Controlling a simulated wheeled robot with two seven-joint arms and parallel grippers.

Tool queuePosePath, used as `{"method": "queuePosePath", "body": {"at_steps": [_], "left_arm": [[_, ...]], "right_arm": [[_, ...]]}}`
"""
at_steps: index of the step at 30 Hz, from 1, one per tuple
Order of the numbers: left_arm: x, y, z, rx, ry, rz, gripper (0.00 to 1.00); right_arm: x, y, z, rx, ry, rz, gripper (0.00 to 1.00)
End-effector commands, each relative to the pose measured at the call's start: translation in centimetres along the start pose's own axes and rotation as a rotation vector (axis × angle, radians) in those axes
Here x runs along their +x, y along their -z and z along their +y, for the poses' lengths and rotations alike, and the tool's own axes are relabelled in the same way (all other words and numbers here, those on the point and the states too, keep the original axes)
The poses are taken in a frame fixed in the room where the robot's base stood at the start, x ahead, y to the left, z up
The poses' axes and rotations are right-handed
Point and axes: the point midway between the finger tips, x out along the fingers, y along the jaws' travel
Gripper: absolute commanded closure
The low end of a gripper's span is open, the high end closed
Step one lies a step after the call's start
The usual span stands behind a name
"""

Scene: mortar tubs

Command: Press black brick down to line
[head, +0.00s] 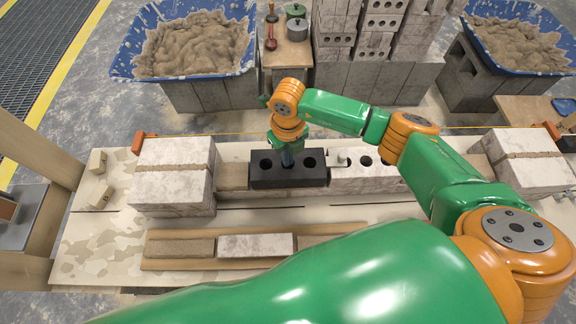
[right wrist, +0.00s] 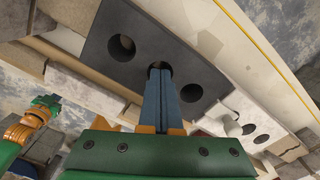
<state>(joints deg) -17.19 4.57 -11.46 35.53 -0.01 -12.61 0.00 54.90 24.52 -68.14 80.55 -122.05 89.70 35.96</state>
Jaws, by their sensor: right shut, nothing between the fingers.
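The black brick (head: 262,180) with round holes lies in the wall row, between a tan block and a white holed brick. It also shows in the right wrist view (right wrist: 112,72). My right gripper (head: 287,160) is above the black brick; in the right wrist view its closed blue fingers (right wrist: 160,78) point at the middle hole and partly cover it. Whether they touch the brick is unclear. The line, a thin orange string (head: 232,134), runs behind the row. Part of my left arm (right wrist: 32,118) shows in the right wrist view; its fingers are not clear.
White block stacks stand at the left (head: 170,180) and right (head: 530,165) ends of the row. A front board holds a tan block (head: 180,248) and a white brick (head: 256,244). Blue mortar tubs (head: 190,45) and grey blocks stand behind.

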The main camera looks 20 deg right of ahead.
Motion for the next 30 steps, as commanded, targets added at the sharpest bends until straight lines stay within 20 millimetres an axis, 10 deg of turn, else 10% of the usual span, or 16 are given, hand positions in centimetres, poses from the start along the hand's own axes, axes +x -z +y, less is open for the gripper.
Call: {"method": "queuePosePath", "body": {"at_steps": [20,30], "left_arm": [[0.2,0.0,0.0,0.0,0.0,0.0,1.0],[-2.6,0.2,0.0,0.0,0.0,0.0,1.0]], "right_arm": [[0.4,0.3,0.1,-0.002,-0.001,0.01,1.0],[-3.1,0.1,0.0,-0.001,0.0,0.005,1.0]]}}
